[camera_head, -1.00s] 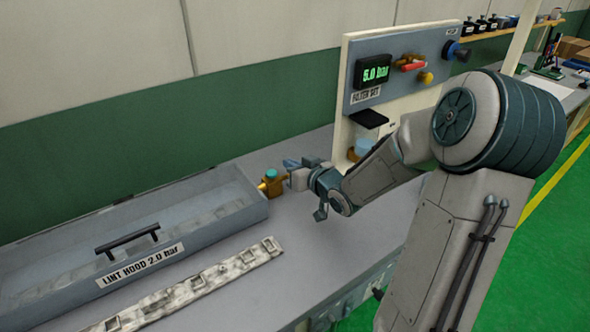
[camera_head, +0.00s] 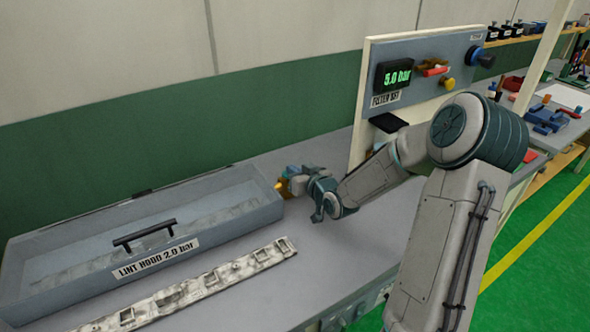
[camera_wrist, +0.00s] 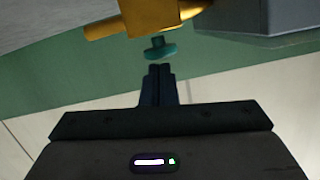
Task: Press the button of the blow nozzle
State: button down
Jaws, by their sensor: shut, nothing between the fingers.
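The blow nozzle is an orange-yellow fitting (camera_head: 282,187) at the right end of the lint hood, partly hidden by my gripper in the head view. In the wrist view its orange body (camera_wrist: 155,16) is at the top, with the teal button (camera_wrist: 157,48) sticking out towards my fingers. My gripper (camera_wrist: 159,68) is shut and empty, with its fingertips in line with the button. A narrow gap shows between them in that picture; I cannot tell whether they touch. In the head view my gripper (camera_head: 295,170) is right at the nozzle, over the button.
The grey lint hood (camera_head: 240,216) with a black handle lies left of the nozzle. A long pale slotted strip (camera_head: 200,285) lies in front of it. A panel (camera_head: 428,75) reading 5.0 bar stands to the right. The bench between strip and arm is clear.

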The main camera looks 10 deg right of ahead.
jog(key=shift+f+b, duration=0.8)
jog(key=shift+b, duration=0.1)
jog(key=shift+s+f+b, duration=0.2)
jog(key=shift+f+b, duration=0.05)
jog(key=shift+b, duration=0.05)
jog(key=shift+f, duration=0.1)
jog(key=s+d+r+p, duration=0.2)
jog(key=s+d+r, duration=0.2)
jog(key=s+r, duration=0.3)
jog(key=shift+s+p, duration=0.35)
jog(key=shift+s, duration=0.5)
jog(key=shift+r, duration=0.1)
